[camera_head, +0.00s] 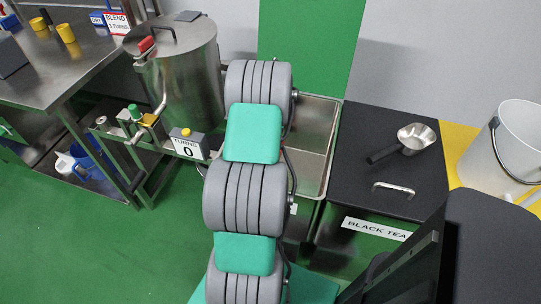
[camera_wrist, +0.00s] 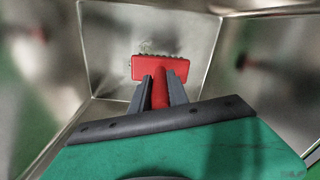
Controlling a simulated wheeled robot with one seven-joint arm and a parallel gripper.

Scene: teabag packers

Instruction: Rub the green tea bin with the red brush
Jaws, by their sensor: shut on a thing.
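In the wrist view my gripper (camera_wrist: 160,91) is shut on the handle of the red brush (camera_wrist: 160,68). The brush head is inside an open metal bin (camera_wrist: 105,40), in front of its far wall, with small light specks just above the head. I cannot tell whether the bristles touch the wall. In the head view an open steel bin (camera_head: 318,125) stands behind my arm, which hides its left part. My gripper and the brush are hidden there. No green tea label shows on the bin.
A black-lidded bin labelled BLACK TEA (camera_head: 376,229) stands right of the open bin, with a metal scoop (camera_head: 416,138) on its lid. A white bucket (camera_head: 505,150) is at far right. A steel drum (camera_head: 180,75) and a turns counter (camera_head: 188,143) stand left of my arm.

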